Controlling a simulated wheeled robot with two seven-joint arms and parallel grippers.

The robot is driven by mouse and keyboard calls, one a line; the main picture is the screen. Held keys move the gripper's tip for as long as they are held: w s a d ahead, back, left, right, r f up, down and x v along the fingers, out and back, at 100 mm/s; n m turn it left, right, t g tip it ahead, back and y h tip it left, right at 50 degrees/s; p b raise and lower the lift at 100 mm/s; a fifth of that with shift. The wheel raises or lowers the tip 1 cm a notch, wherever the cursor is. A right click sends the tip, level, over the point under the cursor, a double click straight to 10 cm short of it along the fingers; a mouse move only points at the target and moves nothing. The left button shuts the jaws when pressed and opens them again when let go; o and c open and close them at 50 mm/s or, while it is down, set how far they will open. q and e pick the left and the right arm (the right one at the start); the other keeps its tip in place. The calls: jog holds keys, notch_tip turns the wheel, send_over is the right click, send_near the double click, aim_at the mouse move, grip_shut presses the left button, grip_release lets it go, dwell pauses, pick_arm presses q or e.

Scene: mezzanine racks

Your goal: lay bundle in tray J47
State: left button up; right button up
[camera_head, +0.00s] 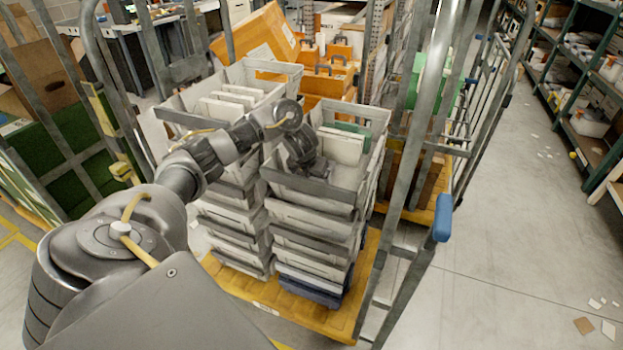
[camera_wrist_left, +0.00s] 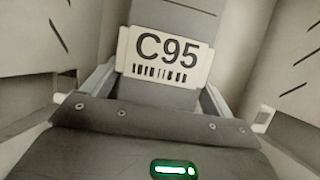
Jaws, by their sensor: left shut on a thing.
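My left gripper (camera_head: 314,166) reaches down into the top tray (camera_head: 312,190) of the right grey stack. In the left wrist view its fingers are shut on a grey object (camera_wrist_left: 176,18), which I take to be the bundle. A white plate (camera_wrist_left: 165,55) reading C95 with a barcode sits at this object, between the fingers. Pale slotted walls (camera_wrist_left: 38,50) rise on both sides. The object's lower part is hidden, and I cannot tell whether it touches the tray floor. No J47 label is readable. My right gripper is not in view.
A second tray stack (camera_head: 232,190) stands close on the left, its top tray holding white items. Green and white items (camera_head: 342,140) lie in the right top tray. Cart posts (camera_head: 420,120) rise close on the right. Orange cases (camera_head: 325,75) stand behind.

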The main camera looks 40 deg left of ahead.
pick_arm(q)
jog(key=o, duration=0.9)
jog(key=shift+f, duration=0.1)
jog(key=p+v, duration=0.6)
jog(key=v, duration=0.5)
jog(key=shift+w, duration=0.2)
jog(key=shift+s+r, duration=0.3)
jog(key=shift+r, duration=0.25)
